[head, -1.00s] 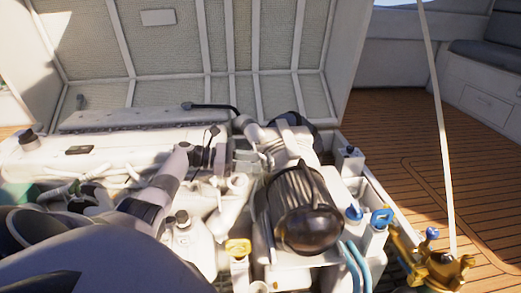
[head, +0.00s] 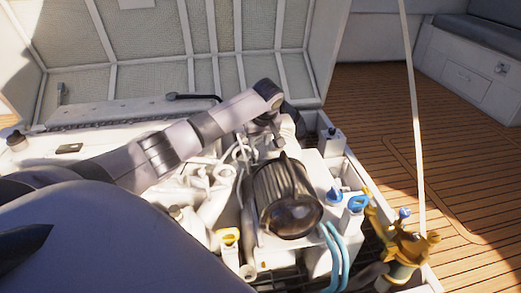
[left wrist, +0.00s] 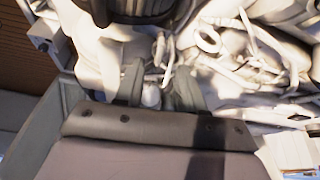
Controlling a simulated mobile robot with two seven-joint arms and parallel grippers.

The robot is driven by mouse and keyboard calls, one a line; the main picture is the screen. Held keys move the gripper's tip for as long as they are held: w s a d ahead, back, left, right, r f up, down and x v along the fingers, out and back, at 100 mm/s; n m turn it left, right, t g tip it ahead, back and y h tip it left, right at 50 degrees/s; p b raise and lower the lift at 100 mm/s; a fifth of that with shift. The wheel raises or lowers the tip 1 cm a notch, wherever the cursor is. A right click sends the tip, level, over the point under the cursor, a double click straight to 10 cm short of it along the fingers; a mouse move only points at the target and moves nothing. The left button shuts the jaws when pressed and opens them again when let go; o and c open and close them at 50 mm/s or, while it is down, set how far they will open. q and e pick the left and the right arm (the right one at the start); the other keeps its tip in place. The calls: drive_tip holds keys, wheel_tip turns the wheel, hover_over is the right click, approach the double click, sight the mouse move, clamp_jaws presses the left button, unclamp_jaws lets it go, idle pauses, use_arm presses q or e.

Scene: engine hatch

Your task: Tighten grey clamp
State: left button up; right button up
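My left arm reaches in from the left across the white engine (head: 95,150). Its gripper (head: 277,138) points down over the back of the engine, just behind the dark ribbed cylinder (head: 287,195). In the left wrist view the two grey fingers of the left gripper (left wrist: 157,88) stand apart, with a small pale rounded part visible between them. I cannot tell whether they touch it. I cannot make out the grey clamp for certain; my arm and gripper cover part of the hose area. My right gripper is not in view.
A yellow cap (head: 228,238), a blue cap (head: 356,203) and light-blue hoses (head: 335,255) are at the front. A brass fitting (head: 405,248) stands at the right beside a pale upright rod (head: 413,110). The raised hatch lid (head: 150,45) is behind. Wooden deck (head: 440,180) is clear at right.

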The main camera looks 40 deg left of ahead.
sight(256, 152)
use_arm(q)
drive_tip(key=b+x, duration=0.2)
drive_tip(key=x, duration=0.3)
drive_tip(key=shift+a+f+b, duration=0.1)
drive_tip(key=shift+f+b, duration=0.2)
drive_tip(key=shift+f, duration=0.05)
drive_tip(key=shift+w+a+f, duration=0.1)
drive_tip(key=shift+a+f, duration=0.15)
drive_tip(key=shift+f, duration=0.25)
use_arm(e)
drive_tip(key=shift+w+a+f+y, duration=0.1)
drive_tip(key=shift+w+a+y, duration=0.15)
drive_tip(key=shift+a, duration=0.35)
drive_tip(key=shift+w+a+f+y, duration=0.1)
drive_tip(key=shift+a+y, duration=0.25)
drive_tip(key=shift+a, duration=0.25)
use_arm(q)
clamp_jaws()
